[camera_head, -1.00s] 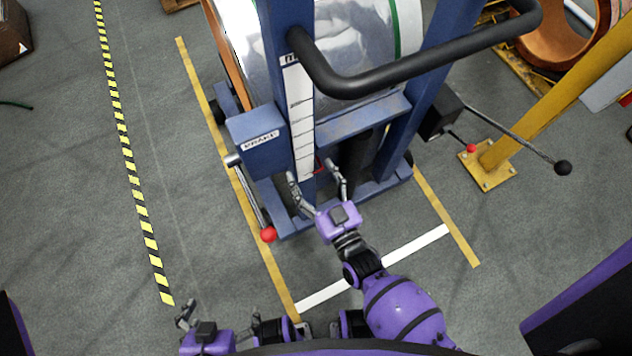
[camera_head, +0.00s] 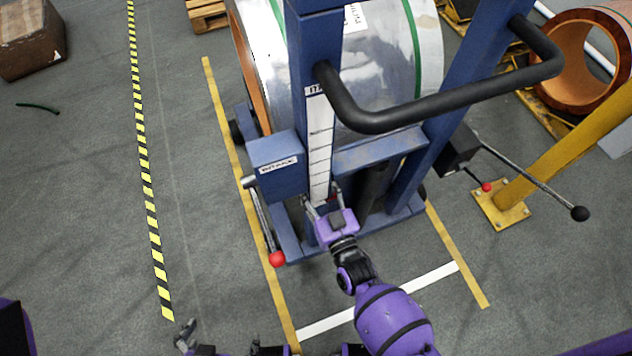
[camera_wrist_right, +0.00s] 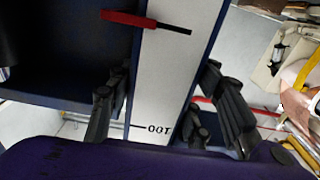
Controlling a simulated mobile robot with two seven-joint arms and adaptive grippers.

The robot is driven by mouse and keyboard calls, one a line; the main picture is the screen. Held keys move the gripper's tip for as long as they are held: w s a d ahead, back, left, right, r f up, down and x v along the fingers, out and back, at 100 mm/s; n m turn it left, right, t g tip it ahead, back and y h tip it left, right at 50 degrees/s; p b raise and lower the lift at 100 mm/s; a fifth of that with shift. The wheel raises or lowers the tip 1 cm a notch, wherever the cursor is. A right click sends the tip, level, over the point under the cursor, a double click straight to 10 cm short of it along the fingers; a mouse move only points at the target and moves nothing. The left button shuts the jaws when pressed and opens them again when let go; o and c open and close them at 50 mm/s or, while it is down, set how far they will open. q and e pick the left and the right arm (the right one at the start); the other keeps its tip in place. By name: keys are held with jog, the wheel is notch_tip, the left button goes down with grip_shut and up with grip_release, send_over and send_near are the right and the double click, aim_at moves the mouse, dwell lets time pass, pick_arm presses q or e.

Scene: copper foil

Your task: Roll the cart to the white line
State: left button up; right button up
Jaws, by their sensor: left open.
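The blue cart (camera_head: 385,150) stands upright between two yellow floor lines, carrying a large silver foil coil (camera_head: 375,85) with an orange side. A black push bar (camera_head: 430,117) spans its top. A brake box (camera_head: 278,165) sits at its left, with a red-knobbed lever below. The white line (camera_head: 390,297) crosses the floor in front of the cart, a gap away from its base. My left gripper (camera_head: 186,333) is open and empty, low at the left.
Yellow lines (camera_head: 240,170) (camera_head: 458,255) flank the cart. A yellow post (camera_head: 505,205) and a black-knobbed rod (camera_head: 545,190) are at the right. Black-yellow tape (camera_head: 150,205) runs along clear floor at the left. A brown box (camera_head: 30,40) is at the upper left.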

grip_shut()
jog(key=shift+s, duration=0.15)
